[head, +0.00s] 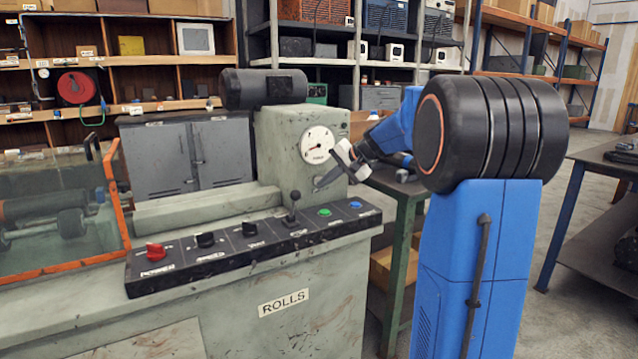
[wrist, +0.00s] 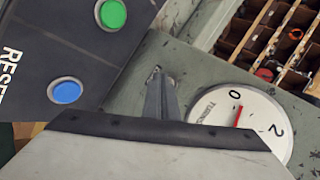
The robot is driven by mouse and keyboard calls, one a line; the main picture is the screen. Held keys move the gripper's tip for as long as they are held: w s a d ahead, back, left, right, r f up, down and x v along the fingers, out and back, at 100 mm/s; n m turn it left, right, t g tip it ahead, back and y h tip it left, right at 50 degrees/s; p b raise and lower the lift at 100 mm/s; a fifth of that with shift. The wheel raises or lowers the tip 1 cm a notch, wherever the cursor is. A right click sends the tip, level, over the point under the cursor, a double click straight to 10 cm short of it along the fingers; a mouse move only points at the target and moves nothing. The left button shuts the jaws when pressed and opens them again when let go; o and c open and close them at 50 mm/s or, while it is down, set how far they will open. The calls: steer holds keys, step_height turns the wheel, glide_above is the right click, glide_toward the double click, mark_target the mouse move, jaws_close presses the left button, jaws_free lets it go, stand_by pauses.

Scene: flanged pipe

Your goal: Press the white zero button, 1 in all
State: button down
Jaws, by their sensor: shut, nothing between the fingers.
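My gripper (head: 319,186) is shut and empty, in front of the grey-green machine head (head: 275,155) just below its round white dial (head: 317,144). In the wrist view the dark fingers (wrist: 158,80) point at the green-grey face beside the dial (wrist: 243,117), whose red needle is near 0. I make out no white button in either view; my gripper covers part of the face. I cannot tell whether the fingertips touch the face.
The sloping black panel (head: 216,256) carries a red knob (head: 155,251), black knobs, an upright black lever (head: 292,207), a green button (head: 324,212) and a blue button (head: 355,205). A green table (head: 405,200) stands behind my arm. A glass guard with orange edges (head: 60,210) is at left.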

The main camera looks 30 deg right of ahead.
steer(key=shift+s, duration=0.1)
stand_by(0.3)
steer(key=shift+s, duration=0.7)
steer(key=shift+s, duration=0.15)
steer(key=shift+s+d, duration=0.1)
steer(key=shift+s, duration=2.3)
